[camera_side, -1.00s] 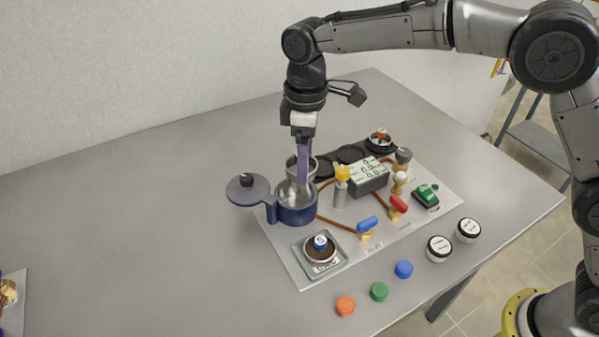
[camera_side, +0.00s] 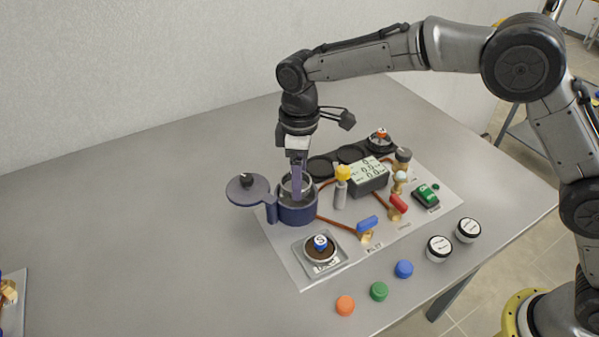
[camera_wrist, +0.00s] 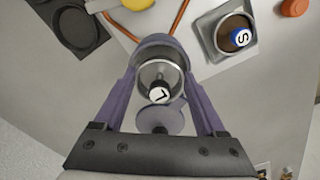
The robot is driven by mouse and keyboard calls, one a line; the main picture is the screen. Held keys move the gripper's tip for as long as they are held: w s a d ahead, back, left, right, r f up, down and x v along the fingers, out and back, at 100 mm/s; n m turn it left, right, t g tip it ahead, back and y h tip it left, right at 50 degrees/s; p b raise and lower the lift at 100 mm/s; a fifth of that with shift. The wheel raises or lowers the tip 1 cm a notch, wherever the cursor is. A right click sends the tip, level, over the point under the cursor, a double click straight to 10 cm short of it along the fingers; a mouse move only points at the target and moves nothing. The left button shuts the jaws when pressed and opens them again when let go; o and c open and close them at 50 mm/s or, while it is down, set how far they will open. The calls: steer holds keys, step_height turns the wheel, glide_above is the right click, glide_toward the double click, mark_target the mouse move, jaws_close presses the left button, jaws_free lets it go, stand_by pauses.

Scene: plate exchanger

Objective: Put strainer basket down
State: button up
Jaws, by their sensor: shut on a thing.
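The strainer basket (camera_wrist: 160,71) is a round metal cup. In the side view its rim (camera_side: 285,187) shows at the mouth of the purple housing (camera_side: 297,213); its lower part is hidden inside. A black knob with a white marked cap (camera_wrist: 160,92) shows within the basket's outline in the wrist view. My gripper (camera_side: 297,190) points straight down over the housing, its purple fingers closed on the basket from both sides. The housing's round purple lid (camera_side: 243,192), with a black knob, is swung out to the left.
A yellow-topped valve (camera_side: 341,180), a blue-handled valve (camera_side: 366,224) and a display box (camera_side: 366,176) are to the right. Coloured caps (camera_side: 379,291) lie along the front. The table's left is mostly clear.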

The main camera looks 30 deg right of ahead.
steer(key=shift+f, duration=0.25)
steer(key=o, duration=1.4)
steer(key=shift+c, duration=0.2)
step_height(320, 180, up, 13)
steer(key=shift+r, duration=0.1)
